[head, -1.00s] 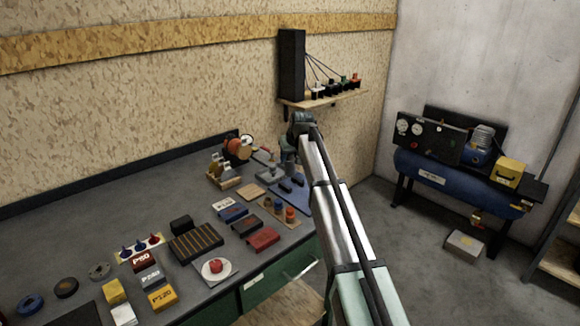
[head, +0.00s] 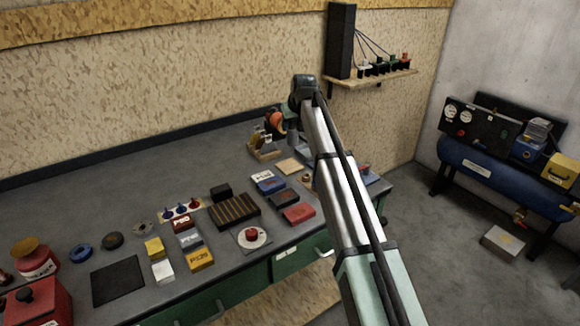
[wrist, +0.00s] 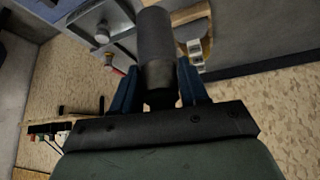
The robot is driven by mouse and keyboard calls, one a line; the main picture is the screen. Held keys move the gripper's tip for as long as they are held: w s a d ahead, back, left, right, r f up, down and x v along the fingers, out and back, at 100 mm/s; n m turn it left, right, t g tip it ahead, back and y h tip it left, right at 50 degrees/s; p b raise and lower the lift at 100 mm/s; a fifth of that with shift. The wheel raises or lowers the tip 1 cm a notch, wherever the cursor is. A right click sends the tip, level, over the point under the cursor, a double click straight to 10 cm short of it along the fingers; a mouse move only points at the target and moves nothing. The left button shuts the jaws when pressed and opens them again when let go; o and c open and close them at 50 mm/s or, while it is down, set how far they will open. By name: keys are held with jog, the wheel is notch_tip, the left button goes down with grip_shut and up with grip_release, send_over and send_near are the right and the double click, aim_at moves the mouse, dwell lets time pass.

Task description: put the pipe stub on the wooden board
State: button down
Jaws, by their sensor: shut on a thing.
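The pipe stub (wrist: 157,50) is a dark grey cylinder in the wrist view. My gripper (wrist: 158,85) is shut on it, with a blue finger on either side. The stub's far end points away from the gripper. In the head view the stub cannot be made out, and my gripper is largely hidden behind the end of my arm, over the back right of the bench. The wooden board (head: 289,166) is a small pale square lying flat on the grey bench, a little below the end of my arm in the picture. Its top looks bare.
A wooden holder with tools (head: 265,149) and an orange-and-dark machine (head: 274,122) stand just behind the board. Blue, dark and red boxes (head: 283,197) lie in front of it. A slatted dark tray (head: 234,210) is to the left. The back left of the bench is clear.

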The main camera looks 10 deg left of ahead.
jog(key=shift+s+a, duration=0.1)
jog(key=shift+a, duration=0.8)
jog(key=shift+w+d+r+m+h, duration=0.1)
jog(key=shift+w+d+m+h, duration=0.25)
jog(key=shift+m, duration=0.55)
jog(key=shift+f, duration=5)
jog(key=shift+f, duration=0.15)
jog(key=c, duration=0.6)
grip_release()
jog(key=v, duration=1.2)
jog(key=shift+s, duration=0.15)
